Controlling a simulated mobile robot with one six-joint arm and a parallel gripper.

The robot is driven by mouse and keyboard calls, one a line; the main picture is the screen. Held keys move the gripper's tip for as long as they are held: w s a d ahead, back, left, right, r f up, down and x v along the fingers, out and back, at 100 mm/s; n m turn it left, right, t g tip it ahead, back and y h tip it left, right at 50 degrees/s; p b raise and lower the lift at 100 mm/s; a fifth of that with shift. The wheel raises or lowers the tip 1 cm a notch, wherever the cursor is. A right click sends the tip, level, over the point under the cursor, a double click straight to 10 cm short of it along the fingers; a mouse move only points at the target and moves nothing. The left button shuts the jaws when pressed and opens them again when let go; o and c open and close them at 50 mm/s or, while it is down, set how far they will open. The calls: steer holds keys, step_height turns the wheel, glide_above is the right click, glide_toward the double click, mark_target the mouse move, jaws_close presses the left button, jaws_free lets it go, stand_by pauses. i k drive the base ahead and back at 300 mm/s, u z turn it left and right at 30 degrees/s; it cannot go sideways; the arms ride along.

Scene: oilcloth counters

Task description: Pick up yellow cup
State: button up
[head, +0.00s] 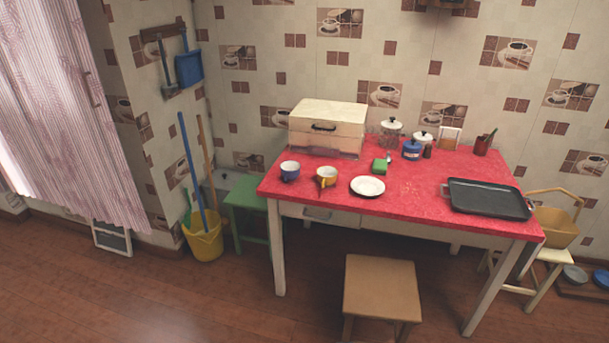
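The yellow cup (326,177) stands upright on the red table (415,203), near its front edge and left of the middle. Its inside looks pale. A blue cup (290,171) stands just left of it, and a white plate (368,186) lies to its right, both apart from it. My gripper does not show in the head view.
Behind the cups is a cream bread box (328,128). A green sponge (380,166), jars (411,149) and a black tray (488,199) are also on the table. A wooden stool (382,290) stands at the front. Open floor (130,290) lies to the left.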

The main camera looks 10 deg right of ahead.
mark_target(326, 180)
steer(key=i, duration=0.9)
steer(key=u, duration=0.05)
